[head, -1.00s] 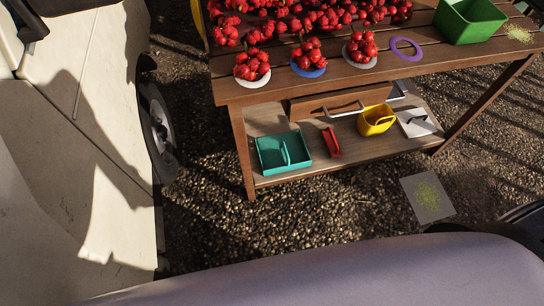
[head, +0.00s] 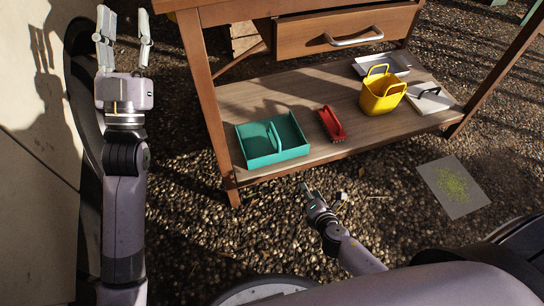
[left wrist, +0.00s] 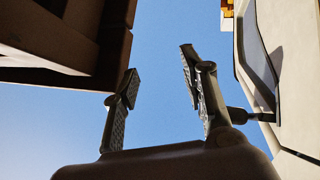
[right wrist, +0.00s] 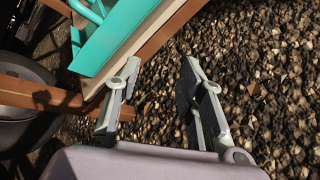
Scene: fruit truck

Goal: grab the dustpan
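A flat white piece with a black handle (head: 430,97) lies at the shelf's right end; I cannot tell for certain which of the two is the dustpan. My right gripper (head: 307,188) is open and empty, low over the gravel in front of the shelf, apart from the teal pan. In the right wrist view the teal pan (right wrist: 112,42) shows beyond its left finger. My left gripper (head: 122,32) is open, empty and raised at the far left.
A red tool (head: 331,124), a yellow basket (head: 382,95) and a white tray (head: 378,66) also sit on the shelf. A drawer (head: 345,32) hangs above it. A sheet with green bits (head: 452,186) lies on the gravel. A pale vehicle (head: 38,120) stands at the left.

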